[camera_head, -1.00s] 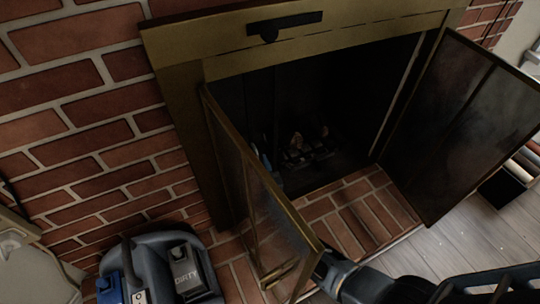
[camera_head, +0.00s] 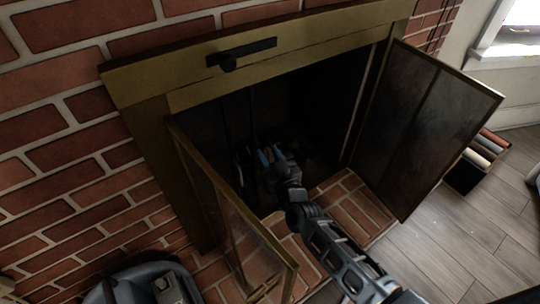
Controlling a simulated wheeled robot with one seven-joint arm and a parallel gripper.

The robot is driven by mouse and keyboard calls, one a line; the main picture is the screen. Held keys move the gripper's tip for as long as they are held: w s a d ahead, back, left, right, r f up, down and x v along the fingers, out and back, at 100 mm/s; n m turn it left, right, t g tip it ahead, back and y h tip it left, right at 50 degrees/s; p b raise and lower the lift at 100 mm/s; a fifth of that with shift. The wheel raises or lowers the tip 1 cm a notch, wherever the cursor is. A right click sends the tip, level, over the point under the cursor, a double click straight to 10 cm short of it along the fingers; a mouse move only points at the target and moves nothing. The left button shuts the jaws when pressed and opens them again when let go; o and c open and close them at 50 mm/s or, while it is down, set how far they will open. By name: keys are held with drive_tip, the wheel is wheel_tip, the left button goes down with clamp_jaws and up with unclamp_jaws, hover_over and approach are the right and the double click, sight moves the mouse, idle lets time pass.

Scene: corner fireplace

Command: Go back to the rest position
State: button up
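My gripper (camera_head: 270,156) is inside the dark firebox of the corner fireplace, low down by the log grate. My arm (camera_head: 335,250) reaches in from the lower right, passing between the two open glass doors. The left door (camera_head: 230,215) stands swung out with its brass frame to the left of my arm. The right door (camera_head: 425,120) stands swung wide to the right.
A brass surround (camera_head: 150,120) with a black lever (camera_head: 240,52) frames the opening. A brick hearth (camera_head: 355,210) lies below it. A blue-grey caddy (camera_head: 130,285) stands at the lower left. A box of books (camera_head: 475,165) sits at the right. The wooden floor (camera_head: 450,240) is open at the lower right.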

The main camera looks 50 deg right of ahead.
drive_tip(key=shift+s, duration=0.15)
idle(0.5)
drive_tip(key=s+a+r+n+y+p, duration=0.1)
drive_tip(key=s+a+r+n+y, duration=0.15)
drive_tip(key=s+a, duration=0.6)
drive_tip(key=s+a+r+n+y+p, duration=0.1)
drive_tip(key=s+a+r+y, duration=0.3)
drive_tip(key=s, duration=0.8)
drive_tip(key=s+a+r+n+y+p, duration=0.1)
drive_tip(key=s+a+r, duration=0.3)
drive_tip(key=s+r, duration=0.3)
drive_tip(key=s+a+r+n+g, duration=0.1)
drive_tip(key=s+a+r, duration=0.2)
drive_tip(key=s+r, duration=0.4)
drive_tip(key=shift+a+r+y+p, duration=0.35)
drive_tip(key=shift+r+p, duration=0.05)
drive_tip(key=shift+r, duration=0.15)
